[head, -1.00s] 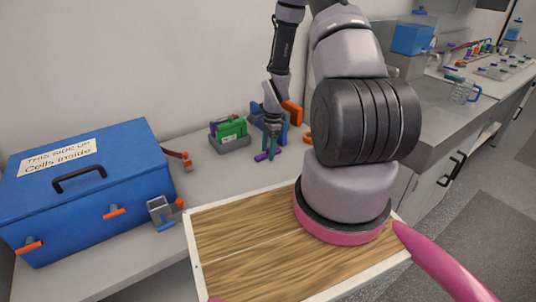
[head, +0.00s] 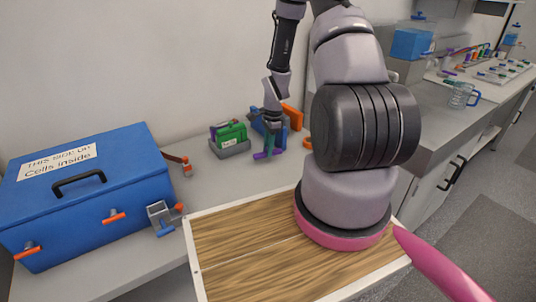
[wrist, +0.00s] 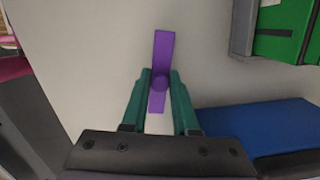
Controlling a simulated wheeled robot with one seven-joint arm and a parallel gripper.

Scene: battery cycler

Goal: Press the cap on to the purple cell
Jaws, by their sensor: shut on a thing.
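My gripper (head: 268,148) is over the bench near the wall, its green fingers pointing down. In the head view the purple piece (head: 261,155) shows small at the fingertips. I cannot tell whether it is the cap or part of the purple cell, nor whether it touches the bench. A green block in a grey holder (head: 230,147) stands to its left, with a purple sliver at its left edge.
A blue device (head: 257,122) with an orange part (head: 293,116) stands close behind and beside my gripper. A large blue box (head: 90,190) fills the bench's left end.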

